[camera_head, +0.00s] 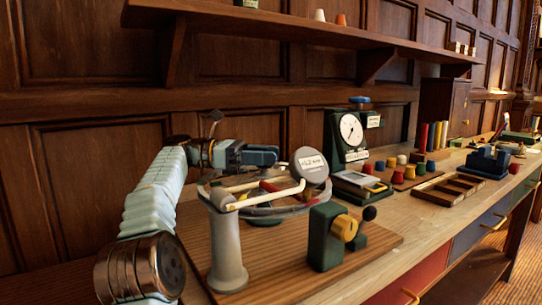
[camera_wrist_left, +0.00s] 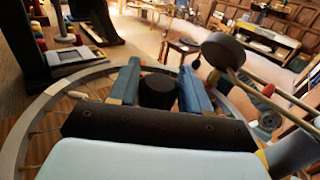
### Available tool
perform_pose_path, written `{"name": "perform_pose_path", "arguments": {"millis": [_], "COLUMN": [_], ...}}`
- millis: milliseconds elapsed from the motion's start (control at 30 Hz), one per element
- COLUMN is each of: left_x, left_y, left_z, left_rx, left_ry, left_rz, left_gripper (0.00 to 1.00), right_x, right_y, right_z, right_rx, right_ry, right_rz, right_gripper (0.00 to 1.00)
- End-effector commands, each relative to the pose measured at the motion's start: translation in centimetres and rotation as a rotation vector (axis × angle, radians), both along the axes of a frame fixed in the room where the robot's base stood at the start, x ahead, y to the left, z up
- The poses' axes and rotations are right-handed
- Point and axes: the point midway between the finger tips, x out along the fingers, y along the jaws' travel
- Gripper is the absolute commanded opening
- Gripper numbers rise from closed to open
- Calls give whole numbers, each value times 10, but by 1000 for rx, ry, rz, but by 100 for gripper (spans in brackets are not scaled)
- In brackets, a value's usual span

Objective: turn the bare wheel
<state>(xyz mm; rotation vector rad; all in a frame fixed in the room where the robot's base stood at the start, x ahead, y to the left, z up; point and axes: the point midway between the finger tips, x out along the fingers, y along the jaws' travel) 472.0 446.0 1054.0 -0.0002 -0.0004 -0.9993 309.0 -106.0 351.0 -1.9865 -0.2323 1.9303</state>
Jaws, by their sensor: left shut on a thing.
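The wheel is a large grey ring lying flat over a wooden board; its rim (camera_head: 282,211) shows in the head view and curves around my fingers in the left wrist view (camera_wrist_left: 38,118). My left gripper (camera_head: 270,155) reaches in over the far side of the wheel. In the left wrist view, its two blue fingers (camera_wrist_left: 160,88) stand on either side of a black round knob (camera_wrist_left: 157,91) and are shut on it. In the head view this knob is hidden. My right gripper is not in view.
A grey post (camera_head: 226,250) with a pale bar stands before the wheel, and a round labelled disc (camera_head: 309,164) rises beside it. A green block with a yellow knob (camera_head: 345,228) stands right. Further right are a dial gauge (camera_head: 351,130), coloured pegs and a wooden tray (camera_head: 448,190).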

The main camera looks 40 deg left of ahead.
Motion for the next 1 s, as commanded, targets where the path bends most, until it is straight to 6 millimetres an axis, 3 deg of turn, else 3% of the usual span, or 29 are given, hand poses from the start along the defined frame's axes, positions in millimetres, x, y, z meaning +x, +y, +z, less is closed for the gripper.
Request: {"name": "perform_pose_path", "arguments": {"millis": [333, 367, 500, 800, 1000], "left_x": [-1, -1, -1, -2, -17], "left_y": [0, 0, 0, 2, 29], "left_z": [0, 0, 0, 1, 0], "left_rx": [-1, -1, -1, -1, 0], "left_ry": [1, 1, 1, 1, 1], "left_rz": [-1, -1, -1, 0, 4], "left_gripper": [0, 49, 69, 69, 69], "right_x": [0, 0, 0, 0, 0], "right_y": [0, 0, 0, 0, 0], "right_z": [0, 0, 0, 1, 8], "right_rx": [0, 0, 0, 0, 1], "right_ry": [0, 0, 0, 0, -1], "right_rz": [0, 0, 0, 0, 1], "right_gripper": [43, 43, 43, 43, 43]}}
